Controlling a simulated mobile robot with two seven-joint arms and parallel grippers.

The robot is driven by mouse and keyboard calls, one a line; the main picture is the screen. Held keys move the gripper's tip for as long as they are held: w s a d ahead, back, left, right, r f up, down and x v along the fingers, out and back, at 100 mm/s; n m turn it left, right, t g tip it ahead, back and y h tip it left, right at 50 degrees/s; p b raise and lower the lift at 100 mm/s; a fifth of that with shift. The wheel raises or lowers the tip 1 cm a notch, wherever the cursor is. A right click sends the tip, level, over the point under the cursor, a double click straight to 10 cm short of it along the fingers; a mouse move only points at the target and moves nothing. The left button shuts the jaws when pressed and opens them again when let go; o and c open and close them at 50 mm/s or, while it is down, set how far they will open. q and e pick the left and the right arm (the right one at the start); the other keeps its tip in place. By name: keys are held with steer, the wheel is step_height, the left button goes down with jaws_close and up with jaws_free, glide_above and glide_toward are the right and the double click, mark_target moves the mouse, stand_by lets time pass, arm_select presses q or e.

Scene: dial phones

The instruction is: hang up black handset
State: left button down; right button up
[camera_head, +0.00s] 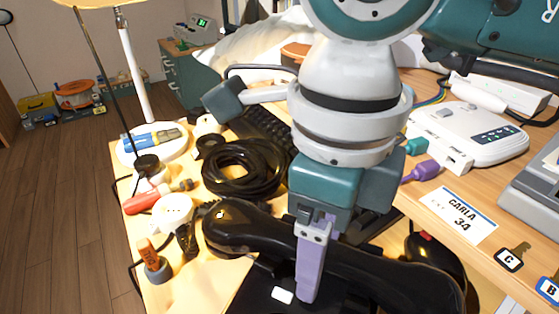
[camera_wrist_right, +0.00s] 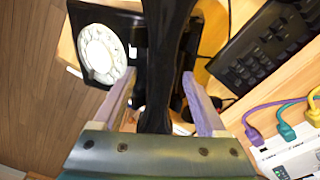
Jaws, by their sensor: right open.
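The black handset (camera_head: 380,262) lies across the lower middle of the head view, over the black phone body (camera_head: 250,292). In the right wrist view the handset (camera_wrist_right: 172,45) runs lengthwise between the two purple fingers, and the phone body (camera_wrist_right: 128,25) with its white dial (camera_wrist_right: 101,53) shows at left. My right gripper (camera_head: 312,285) is open, with its fingers on either side of the handset; it also shows in the wrist view (camera_wrist_right: 160,76). I cannot tell whether the handset is fully seated on its cradle. My left gripper is out of view.
A coiled black cable (camera_head: 243,167) and a black keyboard (camera_head: 262,128) lie behind the phone. A red screwdriver (camera_head: 143,203) and an orange-handled item (camera_head: 150,255) lie left. A white router (camera_head: 470,132) and a CARLA label (camera_head: 459,214) are on the right-hand surface.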

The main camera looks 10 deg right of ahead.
step_height(320, 180, up, 10)
steer(key=shift+f+p, duration=0.1)
steer(key=shift+p, duration=0.8)
